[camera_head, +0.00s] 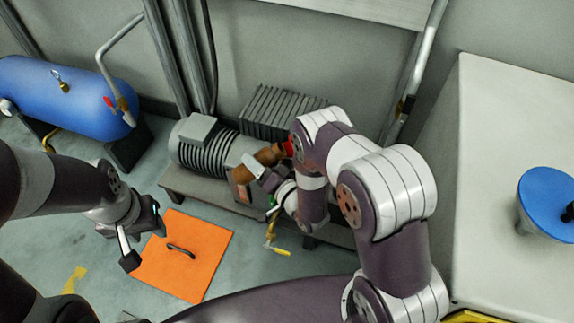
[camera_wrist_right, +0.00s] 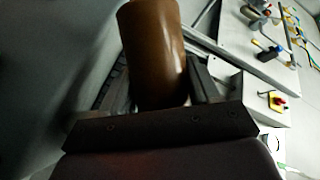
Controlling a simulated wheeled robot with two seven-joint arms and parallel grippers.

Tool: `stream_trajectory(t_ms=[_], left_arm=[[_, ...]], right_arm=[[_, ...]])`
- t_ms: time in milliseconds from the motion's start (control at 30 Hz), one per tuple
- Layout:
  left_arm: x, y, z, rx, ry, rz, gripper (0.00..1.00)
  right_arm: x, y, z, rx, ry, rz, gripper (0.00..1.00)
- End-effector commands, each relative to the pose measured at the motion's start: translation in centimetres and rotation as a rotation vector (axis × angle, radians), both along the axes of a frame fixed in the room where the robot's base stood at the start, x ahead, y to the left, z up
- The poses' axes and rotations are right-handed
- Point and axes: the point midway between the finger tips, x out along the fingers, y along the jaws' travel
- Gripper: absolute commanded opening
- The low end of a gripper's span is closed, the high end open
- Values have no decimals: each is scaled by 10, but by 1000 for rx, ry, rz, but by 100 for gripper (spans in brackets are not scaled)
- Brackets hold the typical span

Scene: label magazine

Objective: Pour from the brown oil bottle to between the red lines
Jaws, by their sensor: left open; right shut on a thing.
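The brown oil bottle (camera_head: 268,155) is held tilted over the grey machine (camera_head: 213,148) in the head view. My right gripper (camera_head: 258,172) is shut on it. In the right wrist view the bottle (camera_wrist_right: 156,50) fills the space between the fingers of my right gripper (camera_wrist_right: 160,98). My right arm hides the ground behind it. A red part (camera_head: 288,146) shows at the bottle's upper right end. My left gripper (camera_head: 140,243) is open and empty above the orange mat's left edge. I cannot see the red lines or any oil flowing.
An orange square plate (camera_head: 192,262) with a dark handle lies on the floor. A blue tank (camera_head: 62,98) stands at the left. A white cabinet top (camera_head: 500,120) with a blue round object (camera_head: 546,198) is at the right. A yellow-handled valve (camera_head: 277,249) hangs below the machine.

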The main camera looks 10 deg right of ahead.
Motion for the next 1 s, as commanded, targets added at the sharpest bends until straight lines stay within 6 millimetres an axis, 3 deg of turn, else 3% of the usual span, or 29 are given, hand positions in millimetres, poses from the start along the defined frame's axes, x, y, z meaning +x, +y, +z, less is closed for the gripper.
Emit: stream_trajectory(t_ms=[1000], left_arm=[[0, 0, -14, 0, 0, 0, 45]], right_arm=[[0, 2, -11, 84, 1, 0, 19]])
